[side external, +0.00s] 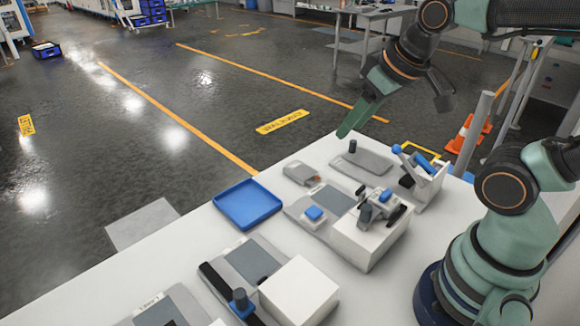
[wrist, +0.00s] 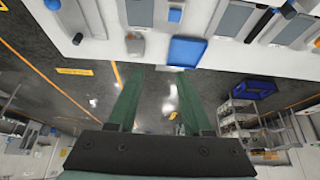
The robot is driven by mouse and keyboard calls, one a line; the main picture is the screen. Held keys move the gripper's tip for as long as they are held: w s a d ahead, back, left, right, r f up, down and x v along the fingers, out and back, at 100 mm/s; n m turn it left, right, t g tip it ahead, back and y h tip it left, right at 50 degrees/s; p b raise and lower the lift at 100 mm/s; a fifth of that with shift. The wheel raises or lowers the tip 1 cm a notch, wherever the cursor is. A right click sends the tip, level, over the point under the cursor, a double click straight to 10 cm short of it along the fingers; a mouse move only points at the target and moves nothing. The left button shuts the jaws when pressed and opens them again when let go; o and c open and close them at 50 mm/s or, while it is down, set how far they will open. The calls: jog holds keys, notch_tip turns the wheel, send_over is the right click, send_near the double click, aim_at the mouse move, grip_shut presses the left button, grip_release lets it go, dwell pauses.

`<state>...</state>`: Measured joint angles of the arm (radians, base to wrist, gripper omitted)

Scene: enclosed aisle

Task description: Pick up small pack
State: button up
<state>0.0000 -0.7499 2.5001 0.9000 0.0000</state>
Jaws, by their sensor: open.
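A small grey pack (side external: 299,171) lies on the white table near its far edge, with an orange bit at its right end. It also shows in the wrist view (wrist: 136,47), beyond my fingertips and slightly left of centre. I take it to be the small pack. My gripper (side external: 345,131) is above the table's far edge, to the right of the pack and apart from it. In the wrist view the two green fingers (wrist: 158,76) are spread with nothing between them.
A blue tray (side external: 247,204) sits left of the pack. A grey plate with a dark peg (side external: 362,163) lies right of it. A white box with tools (side external: 370,240) and a tool holder (side external: 425,182) stand nearer. Open floor lies past the table edge.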

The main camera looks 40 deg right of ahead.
jog(key=o, duration=0.8)
jog(key=g, duration=0.6)
send_over(302, 170)
notch_tip(302, 170, down, 12)
jog(key=f, duration=0.7)
jog(key=shift+w+d+f, duration=0.15)
jog(key=shift+w+f, duration=0.1)
jog(key=shift+w, duration=0.05)
jog(key=shift+s+a+f, duration=0.15)
jog(key=shift+f, duration=1.2)
jog(key=shift+s+a+f, duration=0.1)
jog(key=shift+s+f, duration=0.05)
jog(key=shift+f, duration=1.15)
